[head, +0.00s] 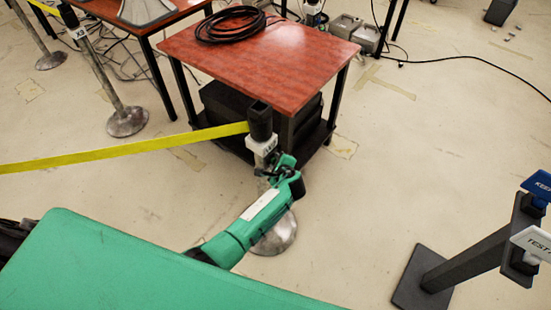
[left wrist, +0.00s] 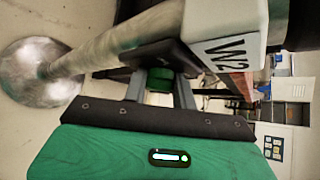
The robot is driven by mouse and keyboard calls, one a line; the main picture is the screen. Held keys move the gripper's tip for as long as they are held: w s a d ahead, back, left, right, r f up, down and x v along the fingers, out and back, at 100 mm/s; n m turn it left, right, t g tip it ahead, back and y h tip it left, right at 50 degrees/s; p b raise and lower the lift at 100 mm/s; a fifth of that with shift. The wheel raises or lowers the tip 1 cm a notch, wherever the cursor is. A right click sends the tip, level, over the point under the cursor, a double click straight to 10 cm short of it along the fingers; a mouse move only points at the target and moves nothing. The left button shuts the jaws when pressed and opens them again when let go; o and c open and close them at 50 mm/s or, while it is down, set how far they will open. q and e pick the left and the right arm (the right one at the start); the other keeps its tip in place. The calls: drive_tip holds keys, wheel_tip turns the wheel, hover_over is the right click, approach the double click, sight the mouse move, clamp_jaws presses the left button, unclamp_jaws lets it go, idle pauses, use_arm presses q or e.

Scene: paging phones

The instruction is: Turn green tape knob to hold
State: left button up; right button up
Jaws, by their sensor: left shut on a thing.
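A stanchion post with a black head (head: 260,121) and a white label block (head: 262,147) stands in front of the red table; a yellow tape (head: 120,154) runs left from its head. My left gripper (head: 283,168) reaches the post just below the label. In the left wrist view, the block reads W2 (left wrist: 225,55), and a green knob (left wrist: 160,79) shows between the fingers of my left gripper (left wrist: 160,66), which is shut on it. The fingers hide part of the knob, and its setting cannot be read. My right gripper is not in view.
The red table (head: 270,55) carries a coiled black cable (head: 232,25). Another post (head: 100,75) stands at the left. A dark stand (head: 470,265) at the right bears a blue sign (head: 538,184) and a white sign (head: 533,243). The floor between is mostly clear.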

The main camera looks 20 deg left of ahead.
use_arm(q)
drive_tip(key=shift+d+f, duration=0.1)
idle(0.3)
drive_tip(key=o, duration=1)
drive_tip(key=v, duration=1.4)
drive_tip(key=shift+w, duration=0.1)
